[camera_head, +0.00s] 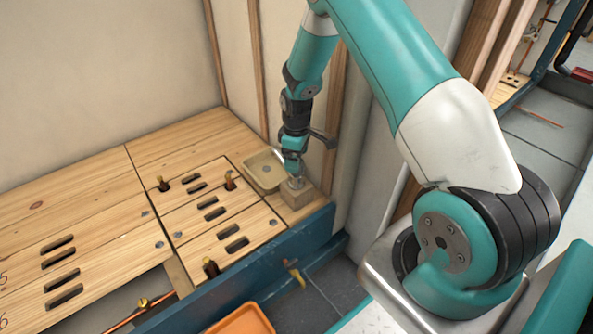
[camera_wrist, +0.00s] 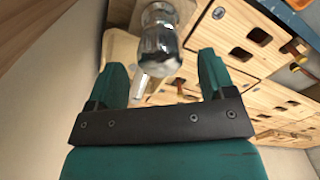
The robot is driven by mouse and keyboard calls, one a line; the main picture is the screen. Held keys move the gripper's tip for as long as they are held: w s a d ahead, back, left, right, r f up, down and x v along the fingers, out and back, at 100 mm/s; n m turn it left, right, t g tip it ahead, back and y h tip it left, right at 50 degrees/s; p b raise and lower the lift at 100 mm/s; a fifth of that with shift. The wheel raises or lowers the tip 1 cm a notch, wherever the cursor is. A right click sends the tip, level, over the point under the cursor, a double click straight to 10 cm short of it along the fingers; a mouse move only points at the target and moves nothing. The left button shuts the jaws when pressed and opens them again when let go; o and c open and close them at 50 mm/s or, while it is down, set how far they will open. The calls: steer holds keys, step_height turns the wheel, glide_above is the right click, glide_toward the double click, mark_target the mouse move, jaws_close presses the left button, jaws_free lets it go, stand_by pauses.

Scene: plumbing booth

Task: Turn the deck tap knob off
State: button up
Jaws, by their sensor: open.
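The chrome deck tap (camera_head: 296,183) stands on a small wooden block (camera_head: 298,197) at the right corner of the wooden deck. My gripper (camera_head: 292,167) is just above it, pointing down, and partly hides it. In the wrist view the shiny tap (camera_wrist: 160,48) appears between and beyond the two teal fingertips of my gripper (camera_wrist: 160,62). The fingers are open, with a gap on each side of the tap in the picture. A short chrome spout (camera_wrist: 140,87) points toward the lower left there. I cannot tell the knob's turn position.
A shallow beige basin (camera_head: 262,172) lies left of the tap. Wooden panels with slots (camera_head: 215,215) and several brass fittings cover the deck. A wall with wooden studs stands close behind my gripper. A blue beam (camera_head: 250,272) edges the front; an orange tray (camera_head: 243,321) is below.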

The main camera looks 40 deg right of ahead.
steer(key=shift+f+b, duration=0.4)
steer(key=shift+f, duration=1.2)
steer(key=c, duration=0.9)
